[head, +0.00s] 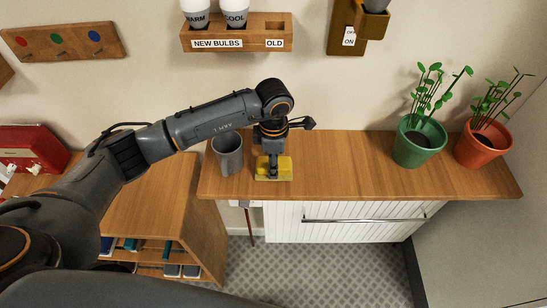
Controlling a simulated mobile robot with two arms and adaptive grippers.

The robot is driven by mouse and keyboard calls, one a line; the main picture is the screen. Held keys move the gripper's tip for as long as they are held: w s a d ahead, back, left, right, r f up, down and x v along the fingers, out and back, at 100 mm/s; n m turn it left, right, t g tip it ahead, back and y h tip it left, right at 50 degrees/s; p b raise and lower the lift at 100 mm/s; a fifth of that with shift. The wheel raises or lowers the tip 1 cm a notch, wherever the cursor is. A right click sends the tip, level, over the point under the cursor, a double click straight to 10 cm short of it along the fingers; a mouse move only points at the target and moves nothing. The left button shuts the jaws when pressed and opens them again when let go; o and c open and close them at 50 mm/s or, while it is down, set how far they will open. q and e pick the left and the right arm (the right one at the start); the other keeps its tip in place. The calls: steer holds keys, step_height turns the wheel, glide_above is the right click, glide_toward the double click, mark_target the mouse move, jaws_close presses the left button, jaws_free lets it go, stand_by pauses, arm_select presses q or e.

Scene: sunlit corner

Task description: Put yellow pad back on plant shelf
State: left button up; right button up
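The yellow pad (285,168) is a small block at the left part of the wooden plant shelf (345,165), near its front edge. My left gripper (272,172) points down at the pad, with its fingers overlapping the pad's middle. The fingers show edge-on, so I cannot tell whether they are closed on it. I also cannot tell whether the pad rests on the shelf or is slightly above it. My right gripper is not in view.
A grey cup (228,153) stands just left of the pad. A green pot (418,143) and a red-orange pot (483,145) with plants stand at the shelf's right end. The shelf's middle is clear. A bulb rack (237,32) hangs on the wall above.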

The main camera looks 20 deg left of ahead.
arm_select(q)
steer(key=shift+f, duration=0.2)
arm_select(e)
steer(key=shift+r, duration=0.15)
arm_select(q)
steer(key=shift+f, duration=0.1)
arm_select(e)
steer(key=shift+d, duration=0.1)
arm_select(q)
steer(key=shift+f, duration=0.15)
steer(key=o, duration=1)
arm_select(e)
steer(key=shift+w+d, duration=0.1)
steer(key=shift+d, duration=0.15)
arm_select(q)
steer(key=shift+r, duration=0.2)
step_height(320, 180, up, 12)
steer(key=b, duration=0.4)
steer(key=shift+b, duration=0.3)
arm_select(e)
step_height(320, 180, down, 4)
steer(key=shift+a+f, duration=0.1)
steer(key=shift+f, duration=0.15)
